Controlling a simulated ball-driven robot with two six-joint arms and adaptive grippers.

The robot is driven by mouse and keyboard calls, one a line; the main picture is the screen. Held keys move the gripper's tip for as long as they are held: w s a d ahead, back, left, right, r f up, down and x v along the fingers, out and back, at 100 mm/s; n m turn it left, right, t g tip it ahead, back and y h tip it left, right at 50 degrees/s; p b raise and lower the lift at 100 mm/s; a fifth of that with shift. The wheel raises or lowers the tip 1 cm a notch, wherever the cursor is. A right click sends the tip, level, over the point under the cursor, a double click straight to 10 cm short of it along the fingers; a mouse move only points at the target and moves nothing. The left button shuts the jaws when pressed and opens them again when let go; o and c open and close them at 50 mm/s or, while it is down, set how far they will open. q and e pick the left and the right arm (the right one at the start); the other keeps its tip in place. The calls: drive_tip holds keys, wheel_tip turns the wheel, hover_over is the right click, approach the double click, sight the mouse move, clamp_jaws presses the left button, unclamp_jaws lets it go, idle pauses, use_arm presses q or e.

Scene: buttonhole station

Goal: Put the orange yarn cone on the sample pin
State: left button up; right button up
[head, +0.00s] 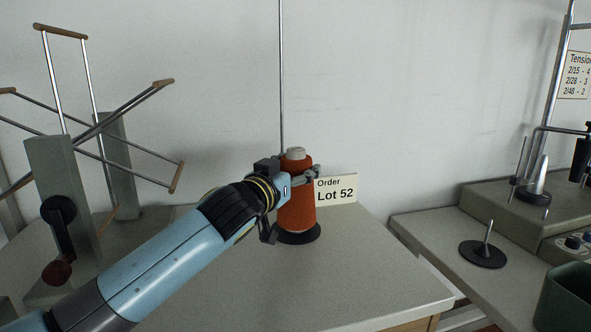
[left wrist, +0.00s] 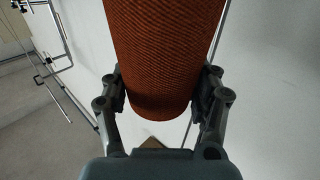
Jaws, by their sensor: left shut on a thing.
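The orange yarn cone (head: 297,208) stands upright, with its pale tip showing, at a round black base (head: 299,236) on the grey table. I cannot tell whether its bottom touches the base. My left gripper (head: 290,190) is shut on the cone's side. The left wrist view shows the orange yarn (left wrist: 165,55) between both finger pads. A short metal pin on a black disc, which looks like the sample pin (head: 487,238), stands bare on the lower table at the right. My right gripper is not in view.
A tall thin rod (head: 281,80) rises behind the cone, beside a "Lot 52" card (head: 336,190). A yarn swift (head: 60,170) stands at the left. A gap separates the two tables. A winding machine (head: 520,205) and a dark green bin (head: 568,300) flank the pin.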

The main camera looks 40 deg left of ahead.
use_arm(q)
drive_tip(key=shift+f+b, duration=0.35)
drive_tip(key=shift+f, duration=0.05)
drive_tip(key=o, duration=1.6)
drive_tip(key=shift+o, duration=1)
drive_tip(key=s+d, duration=0.1)
drive_tip(key=s, duration=1.1)
drive_tip(key=shift+d, duration=0.35)
